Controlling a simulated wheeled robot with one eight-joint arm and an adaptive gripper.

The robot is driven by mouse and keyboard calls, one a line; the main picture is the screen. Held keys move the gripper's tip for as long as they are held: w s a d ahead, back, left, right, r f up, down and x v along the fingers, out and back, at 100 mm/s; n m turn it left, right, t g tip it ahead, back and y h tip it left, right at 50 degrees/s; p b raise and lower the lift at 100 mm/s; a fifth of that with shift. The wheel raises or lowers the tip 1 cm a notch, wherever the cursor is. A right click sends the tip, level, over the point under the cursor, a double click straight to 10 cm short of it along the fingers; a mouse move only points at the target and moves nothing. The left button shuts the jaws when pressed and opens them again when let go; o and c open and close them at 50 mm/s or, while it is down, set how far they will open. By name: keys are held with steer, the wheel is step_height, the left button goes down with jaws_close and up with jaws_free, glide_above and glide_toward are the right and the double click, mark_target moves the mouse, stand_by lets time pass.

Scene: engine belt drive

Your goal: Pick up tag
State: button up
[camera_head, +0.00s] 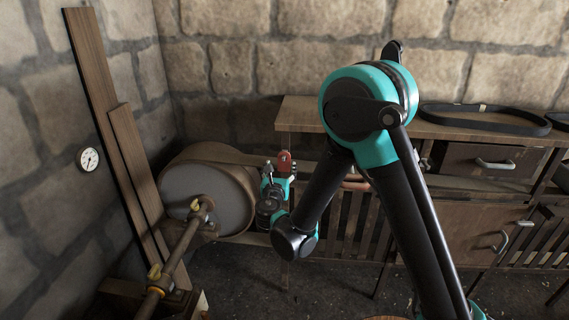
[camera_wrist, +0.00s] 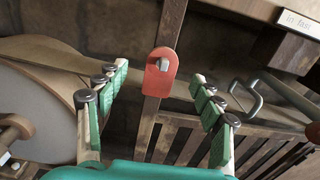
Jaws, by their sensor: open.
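The tag is a red, rounded plate. In the head view the tag (camera_head: 284,157) is small, just above and beyond my gripper (camera_head: 278,178). In the wrist view my gripper (camera_wrist: 160,80) is open, with one green finger on each side of the tag in the picture. Gaps show between the tag and both fingers. I cannot tell how far in front of the fingertips it is.
A large drum (camera_head: 206,192) stands left of my gripper, with a brass-fitted pipe (camera_head: 178,257) before it. Wooden planks (camera_head: 95,115) lean on the left wall. A wooden bench (camera_head: 300,112) with drawers stands behind, with a black belt (camera_head: 485,119) on top. A drawer handle (camera_wrist: 246,97) is right of my fingers.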

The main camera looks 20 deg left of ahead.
mark_target(283, 159)
steer(key=x, duration=0.2)
steer(key=shift+w, duration=0.3)
steer(key=shift+x, duration=2.65)
steer(key=shift+d+f, duration=0.1)
steer(key=shift+d, duration=0.1)
steer(key=shift+c, duration=0.3)
steer(key=c, duration=1.1)
